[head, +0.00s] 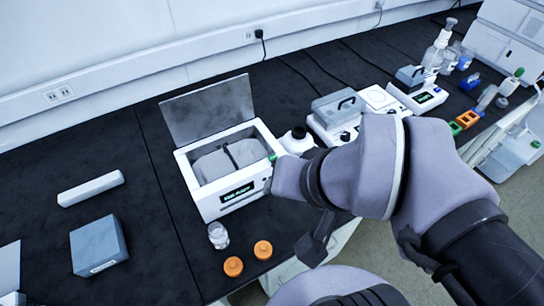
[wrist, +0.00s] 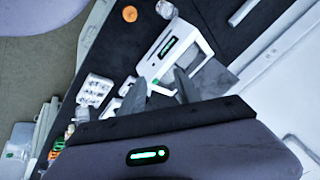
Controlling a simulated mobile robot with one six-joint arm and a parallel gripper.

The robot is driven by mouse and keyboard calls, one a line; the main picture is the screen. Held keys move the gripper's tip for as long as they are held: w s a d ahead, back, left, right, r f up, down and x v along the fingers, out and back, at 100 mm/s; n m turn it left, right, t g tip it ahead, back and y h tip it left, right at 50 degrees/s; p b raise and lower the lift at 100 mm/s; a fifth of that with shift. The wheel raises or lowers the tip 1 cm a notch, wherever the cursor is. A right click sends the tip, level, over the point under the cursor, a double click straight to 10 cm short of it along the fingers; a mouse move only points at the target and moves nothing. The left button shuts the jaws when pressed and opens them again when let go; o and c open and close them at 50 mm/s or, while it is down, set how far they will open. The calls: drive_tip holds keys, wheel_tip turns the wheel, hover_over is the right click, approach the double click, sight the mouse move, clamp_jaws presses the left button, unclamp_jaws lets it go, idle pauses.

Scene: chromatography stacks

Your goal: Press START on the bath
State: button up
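The bath (head: 207,205) is a white box with its grey lid (head: 212,108) tilted open at the back and a grey inside. Its front display (head: 236,193) glows green and seems to read READY. My arm covers the bath's right side in the head view, and I cannot make out a START button. In the wrist view the bath (wrist: 148,66) and its display (wrist: 167,47) lie beyond my gripper (wrist: 159,76). The two dark fingers are apart with nothing between them. I cannot tell how far the tips are from the bath.
A clear vial (head: 218,235) and two orange caps (head: 233,267) (head: 263,250) stand in front of the bath. A white bottle (head: 297,140) and a grey-lidded device (head: 338,108) are to its right. A grey box (head: 98,246) and white bar (head: 90,188) lie left, with bare bench between.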

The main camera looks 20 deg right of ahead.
drive_tip(key=shift+s+d, duration=0.15)
drive_tip(key=c, duration=0.7)
clamp_jaws()
idle(0.6)
